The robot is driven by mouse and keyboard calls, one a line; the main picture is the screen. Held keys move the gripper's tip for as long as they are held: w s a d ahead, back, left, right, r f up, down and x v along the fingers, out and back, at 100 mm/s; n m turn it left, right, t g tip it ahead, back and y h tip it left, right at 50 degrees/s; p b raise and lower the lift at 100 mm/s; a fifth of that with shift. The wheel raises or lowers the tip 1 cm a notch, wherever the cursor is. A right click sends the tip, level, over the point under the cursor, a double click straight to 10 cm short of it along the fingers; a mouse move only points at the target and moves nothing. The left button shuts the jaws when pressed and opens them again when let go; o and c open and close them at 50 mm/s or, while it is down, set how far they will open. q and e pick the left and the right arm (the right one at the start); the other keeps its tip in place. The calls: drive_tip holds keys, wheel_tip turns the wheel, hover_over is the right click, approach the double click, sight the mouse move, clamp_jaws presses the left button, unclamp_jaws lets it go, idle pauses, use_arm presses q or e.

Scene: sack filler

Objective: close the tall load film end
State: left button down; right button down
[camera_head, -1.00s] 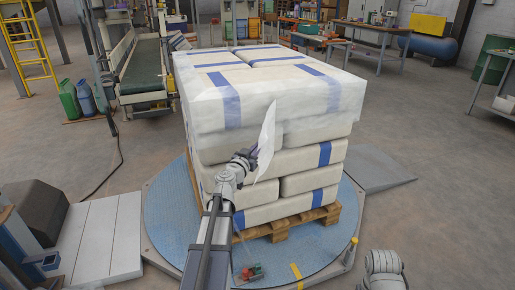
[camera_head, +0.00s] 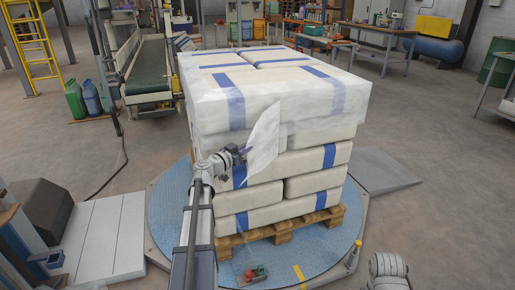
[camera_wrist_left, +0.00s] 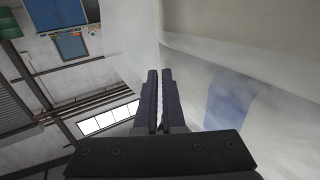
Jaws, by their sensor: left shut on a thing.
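The tall load (camera_head: 300,140) is a stack of white sacks with blue bands on a wooden pallet (camera_head: 285,232), with clear film around its upper part. The loose film end (camera_head: 264,138) is a whitish sheet standing out from the load's near face. My left gripper (camera_head: 240,152) is at the left edge of this film end, in front of the load, and is shut on it. In the left wrist view the fingers (camera_wrist_left: 158,98) are nearly together, with the pale load face to their right. My right arm shows at the bottom right, but its gripper fingers are not seen.
The pallet stands on a round blue turntable (camera_head: 165,232) with a yellow mark. A small red and green item (camera_head: 256,272) lies at its front. A ramp (camera_head: 380,168) is at the right, pale plates (camera_head: 100,240) at the left.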

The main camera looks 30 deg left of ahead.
use_arm(q)
drive_tip(key=shift+w+a+r, duration=0.1)
drive_tip(key=shift+w+a, duration=0.1)
drive_tip(key=shift+a, duration=0.5)
drive_tip(key=shift+w+a+f, duration=0.1)
drive_tip(key=shift+w+a, duration=0.15)
drive_tip(key=shift+a, duration=0.5)
drive_tip(key=shift+w+a+r, duration=0.1)
drive_tip(key=shift+w+a, duration=0.1)
drive_tip(key=shift+a, duration=0.5)
drive_tip(key=c, duration=1)
unclamp_jaws()
drive_tip(key=shift+d, duration=0.2)
drive_tip(key=s, duration=0.2)
drive_tip(key=s+a, duration=0.1)
drive_tip(key=s, duration=0.4)
drive_tip(key=shift+s+a, duration=0.25)
drive_tip(key=shift+s, duration=0.1)
drive_tip(key=shift+s+a, duration=0.5)
drive_tip(key=shift+s, duration=0.9)
drive_tip(key=shift+s+a, duration=0.45)
drive_tip(key=shift+s, duration=1)
drive_tip(key=shift+s+a, duration=0.5)
drive_tip(key=shift+s, duration=0.9)
